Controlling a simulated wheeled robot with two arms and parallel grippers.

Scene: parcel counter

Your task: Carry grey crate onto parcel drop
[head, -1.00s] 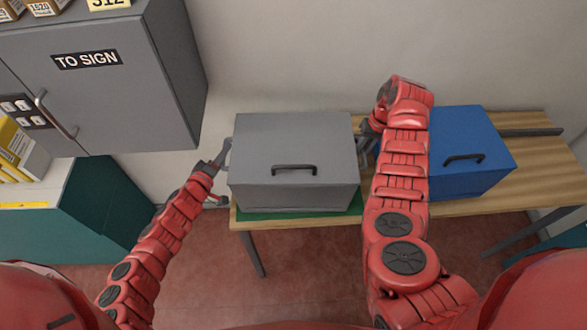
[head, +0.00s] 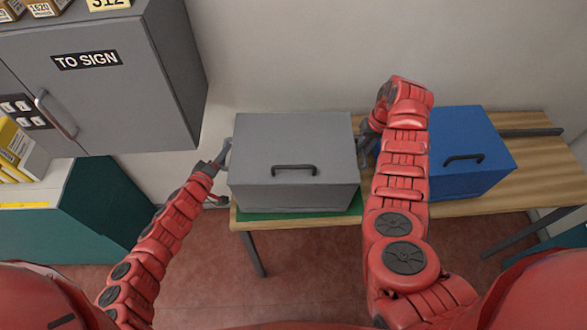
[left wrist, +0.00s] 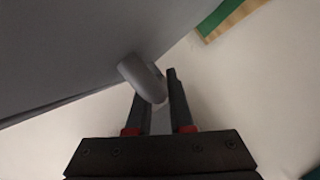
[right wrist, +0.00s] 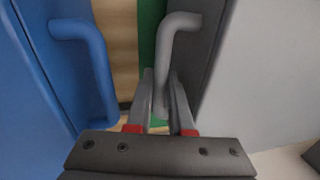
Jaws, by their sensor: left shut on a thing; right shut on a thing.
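The grey crate (head: 292,190) is a closed, level box with a dark handle on its front. It stands over the green mat (head: 300,215), which I take as the parcel drop; a green strip shows along its front and right. I cannot tell whether the crate rests on it or hangs just above. My left gripper (head: 224,156) is shut on the crate's left side handle, a grey bar (left wrist: 140,77) in the left wrist view. My right gripper (right wrist: 161,85) is shut on the right side handle (right wrist: 172,45), partly hidden behind my arm in the head view.
A blue crate (head: 470,150) stands on the wooden table (head: 545,170) right of my right arm, its side handle (right wrist: 95,60) close to my right gripper. A grey "TO SIGN" cabinet (head: 110,90) and a teal counter (head: 95,215) are at left. The wall is behind.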

